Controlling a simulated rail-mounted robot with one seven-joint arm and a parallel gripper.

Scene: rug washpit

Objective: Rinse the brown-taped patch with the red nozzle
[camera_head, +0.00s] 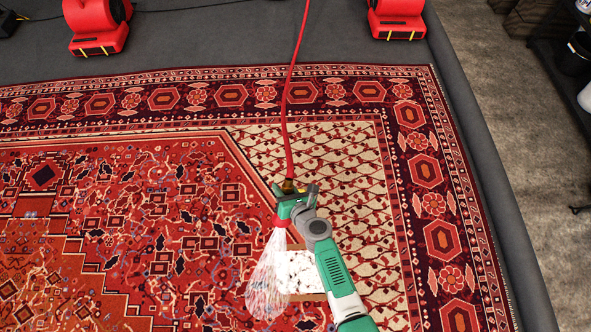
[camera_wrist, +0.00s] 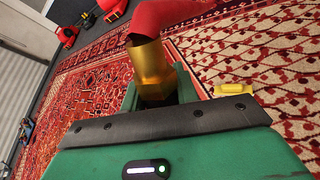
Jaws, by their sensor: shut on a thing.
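My gripper (camera_head: 288,200) is shut on the red nozzle (camera_head: 280,219), which is mostly hidden by the jaws in the head view. In the wrist view a brass fitting (camera_wrist: 150,68) with a red hose rises from between the jaws. Water (camera_head: 268,275) sprays from the nozzle in a widening white fan toward the bottom of the picture. The brown-taped patch (camera_head: 308,297) has a whitish, speckled inside and lies on the rug, partly behind my arm. The spray lands mainly left of it and overlaps its left part; its left edge is hard to make out.
The red hose (camera_head: 287,120) runs up across the patterned rug (camera_head: 130,190) and out at the top. Red blowers (camera_head: 97,25) (camera_head: 397,18) stand on the grey floor beyond the rug. A dark raised edge (camera_head: 500,210) runs along the right side.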

